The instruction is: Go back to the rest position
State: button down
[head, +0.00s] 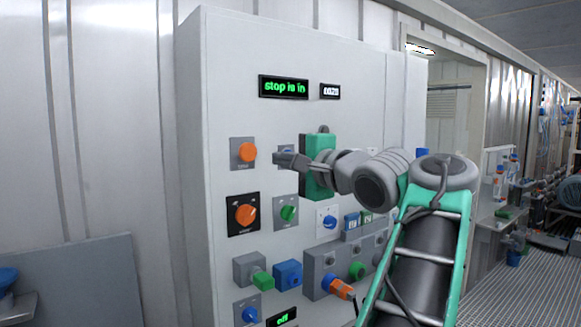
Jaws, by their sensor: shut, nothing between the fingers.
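My gripper (281,158) is at the end of my arm, in front of the upper left part of a white control panel (228,125). Its grey fingers point left and look shut, with nothing in them. They are close to the right side of an orange button (247,152) on a grey plate; I cannot tell whether they touch the panel. A small black display (283,87) above reads "stop is in" in green. My arm reaches in from the lower right and hides part of the panel.
Below the gripper are an orange rotary switch (245,215), a green knob (289,212), a blue knob (330,222) and several connectors, one with an orange plug (341,289). A small white-lettered display (330,91) is above. An open grating walkway (520,285) runs along the right.

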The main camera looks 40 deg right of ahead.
jog(key=shift+s+a, duration=0.1)
jog(key=shift+s, duration=0.95)
